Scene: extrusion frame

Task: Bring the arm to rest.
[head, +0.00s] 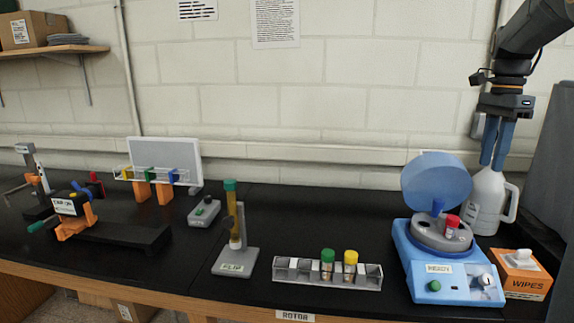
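My gripper (492,166) hangs at the right side of the bench, its two blue fingers pointing down. A narrow gap shows between the fingers, and I see nothing held in it. The fingertips are in front of the top of a white jug (485,205) in the picture; whether they touch it I cannot tell. They are above and to the right of the blue centrifuge (455,285), whose round lid (436,180) stands raised. A red-capped tube (452,222) sits in its grey rotor.
A clear rack (292,270) holds green-capped (328,256) and yellow-capped (350,258) tubes. A wipes box (522,276) stands right of the centrifuge. A tube stand (236,262), a grey device (204,212) and clamp fixtures (75,212) are further left. A grey panel (555,160) borders the right.

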